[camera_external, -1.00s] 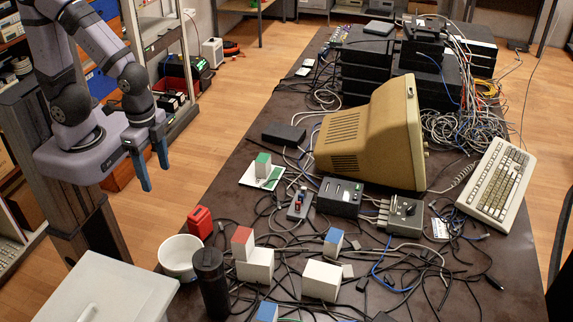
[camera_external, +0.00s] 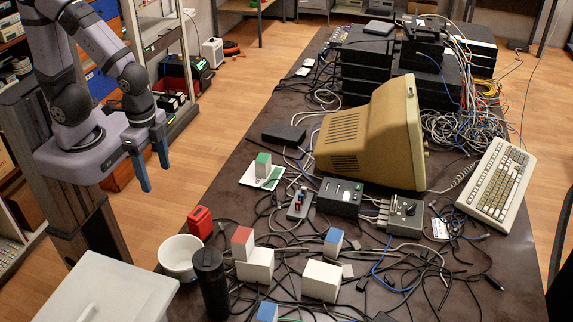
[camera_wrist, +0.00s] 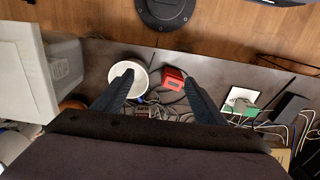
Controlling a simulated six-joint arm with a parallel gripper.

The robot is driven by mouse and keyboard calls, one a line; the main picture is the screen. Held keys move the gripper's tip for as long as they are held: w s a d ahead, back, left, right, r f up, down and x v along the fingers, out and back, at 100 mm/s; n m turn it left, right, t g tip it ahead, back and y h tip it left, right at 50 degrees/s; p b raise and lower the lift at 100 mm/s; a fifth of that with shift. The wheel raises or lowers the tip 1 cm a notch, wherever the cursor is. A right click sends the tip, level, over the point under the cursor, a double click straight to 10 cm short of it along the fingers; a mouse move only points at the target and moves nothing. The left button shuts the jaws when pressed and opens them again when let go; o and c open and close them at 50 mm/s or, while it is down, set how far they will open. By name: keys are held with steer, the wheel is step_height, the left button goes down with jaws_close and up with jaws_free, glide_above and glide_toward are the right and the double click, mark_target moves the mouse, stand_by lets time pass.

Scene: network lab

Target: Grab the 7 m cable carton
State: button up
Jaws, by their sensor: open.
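No length label is readable, so I cannot tell which is the 7 m cable carton. My gripper (camera_external: 155,176) is open and empty, pointing down left of the table edge, apart from all cartons. In the wrist view, my gripper (camera_wrist: 158,77) has its fingers spread over the table's near-side clutter.
Loose cables cover much of the table.

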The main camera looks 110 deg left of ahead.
steer(key=m+t+b, duration=0.1)
steer(key=t+b, duration=1)
steer(key=t, duration=0.1)
glide_toward(334, 241)
steer(key=shift+h, duration=0.4)
steer(key=a+f, duration=0.1)
steer(key=f, duration=0.1)
steer(key=a+f, duration=0.1)
steer(key=a, duration=0.1)
steer(key=shift+w+f, duration=0.4)
steer(key=shift+w+a+f+t+h+b, duration=0.1)
steer(key=shift+w+f+t+h+b, duration=0.25)
steer(key=shift+w+f+t+h, duration=0.25)
steer(key=shift+s+r, duration=0.1)
steer(key=shift+s, duration=0.05)
steer(key=shift+p+x, duration=1.15)
steer(key=shift+x, duration=2.5)
steer(key=shift+r, duration=0.1)
steer(key=shift+c, duration=0.6)
